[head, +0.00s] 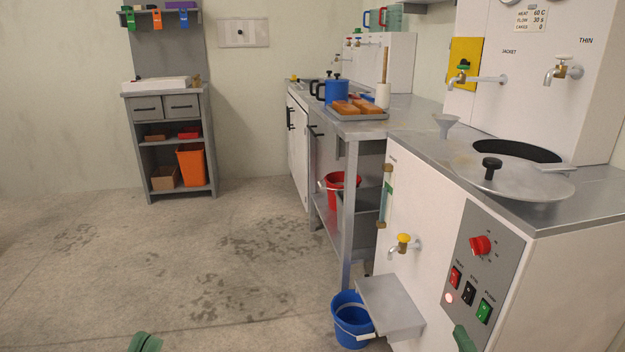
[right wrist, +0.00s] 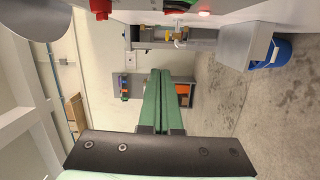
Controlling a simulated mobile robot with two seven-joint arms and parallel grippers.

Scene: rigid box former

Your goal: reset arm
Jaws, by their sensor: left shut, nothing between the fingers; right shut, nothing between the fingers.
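My left gripper (head: 145,342) shows only its green fingertips at the bottom edge of the head view, left of centre. It is shut and empty, over the floor. My right gripper (head: 463,340) shows as a green tip at the bottom edge, in front of the white machine. In the right wrist view (right wrist: 164,75) its two long green fingers lie together with nothing between them. Most of both arms is out of view.
The white machine (head: 415,225) with a control panel (head: 484,265) stands close at the right. A grey shelf (head: 391,306) juts from it above a blue bucket (head: 349,318). A shelf unit (head: 170,145) stands at the back left. The floor (head: 200,270) between is clear.

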